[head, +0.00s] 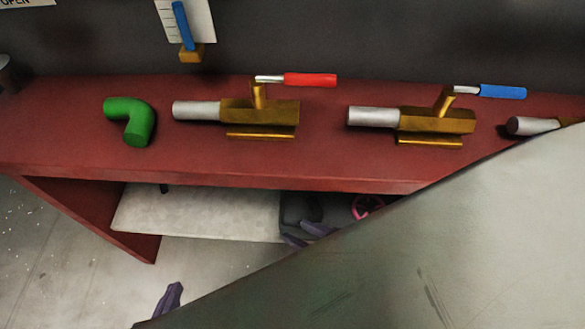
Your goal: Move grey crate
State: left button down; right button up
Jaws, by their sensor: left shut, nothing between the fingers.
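A large, scuffed grey surface (440,240) fills the lower right of the head view, very close to the camera and tilted. It may be the grey crate, but no rim or opening shows, so I cannot be sure. My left gripper (168,303) shows as purple fingers at the bottom left, by the grey surface's lower left end, shut and empty. My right gripper (308,234) shows two purple fingers below a dark body, just beyond the grey surface's upper edge. The surface partly hides it, and whether it holds anything is unclear.
A red bench (60,130) crosses the view, with a pale lower shelf (200,212). On top are a green elbow pipe (132,120), a red-handled brass valve (260,111), a blue-handled one (437,121) and a partly hidden third part (530,126). Floor (50,260) shows at lower left.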

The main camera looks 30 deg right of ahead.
aim_at(336, 206)
jog(key=u, duration=1.3)
jog(key=k, duration=1.75)
jog(key=z, duration=2.15)
